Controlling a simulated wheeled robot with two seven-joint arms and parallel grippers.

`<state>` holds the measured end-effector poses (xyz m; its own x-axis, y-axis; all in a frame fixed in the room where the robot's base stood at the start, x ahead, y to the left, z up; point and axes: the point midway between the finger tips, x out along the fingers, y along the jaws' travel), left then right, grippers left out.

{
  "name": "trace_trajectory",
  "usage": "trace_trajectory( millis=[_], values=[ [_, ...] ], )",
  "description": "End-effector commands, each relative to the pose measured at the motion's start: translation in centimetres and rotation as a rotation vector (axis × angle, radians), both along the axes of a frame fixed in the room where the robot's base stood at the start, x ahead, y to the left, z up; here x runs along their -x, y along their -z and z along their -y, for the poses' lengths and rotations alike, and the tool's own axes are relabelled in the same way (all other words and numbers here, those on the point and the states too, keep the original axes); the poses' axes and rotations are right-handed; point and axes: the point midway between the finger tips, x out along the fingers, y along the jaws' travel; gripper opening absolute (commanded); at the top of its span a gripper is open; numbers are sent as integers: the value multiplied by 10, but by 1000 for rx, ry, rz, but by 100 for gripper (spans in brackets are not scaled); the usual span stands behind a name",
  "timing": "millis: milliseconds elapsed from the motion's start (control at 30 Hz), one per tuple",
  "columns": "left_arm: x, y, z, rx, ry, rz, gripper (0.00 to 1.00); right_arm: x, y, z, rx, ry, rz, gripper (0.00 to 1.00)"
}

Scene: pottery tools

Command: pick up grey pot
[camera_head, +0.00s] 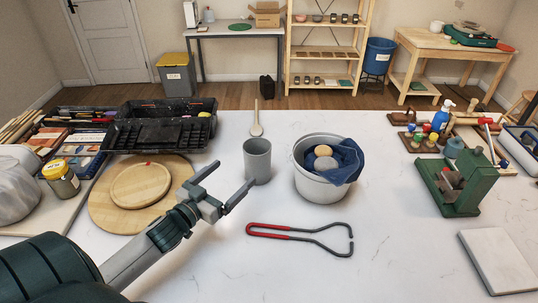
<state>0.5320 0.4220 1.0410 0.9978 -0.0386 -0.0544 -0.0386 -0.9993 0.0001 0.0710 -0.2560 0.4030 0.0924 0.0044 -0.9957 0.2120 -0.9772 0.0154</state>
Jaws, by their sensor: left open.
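The grey pot (257,163) is a plain cylinder standing upright on the white table, a little left of the middle in the head view. My left gripper (232,182) reaches in from the lower left. Its two fingers are spread apart with nothing between them. The gripper is just left of the pot and nearer to me; one fingertip points toward the pot's lower left side. I cannot tell whether that fingertip touches it. My right gripper does not show.
Right of the pot stands a light grey bucket (320,189) with a blue cloth. A red-handled wire tool (300,237) lies in front. Round wooden boards (104,211) and a black tray (160,132) are left. A green vise (455,190) stands right.

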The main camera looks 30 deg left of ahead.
Motion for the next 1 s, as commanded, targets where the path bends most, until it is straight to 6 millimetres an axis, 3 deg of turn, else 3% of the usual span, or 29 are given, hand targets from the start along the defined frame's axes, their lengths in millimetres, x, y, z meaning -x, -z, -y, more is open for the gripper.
trace_trajectory(
  millis=[100, 567, 767, 1000],
  values=[
    [0, 0, 0, 0, 0, 0, 93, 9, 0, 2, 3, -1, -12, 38],
    [-2, 0, 0, 0, 1, 2, 93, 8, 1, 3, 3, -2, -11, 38],
    [-18, 1, 1, -2, 2, 4, 93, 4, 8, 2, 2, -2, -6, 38],
    [-50, 3, 2, -2, 1, 4, 93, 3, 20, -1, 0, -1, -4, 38]
  ],
)
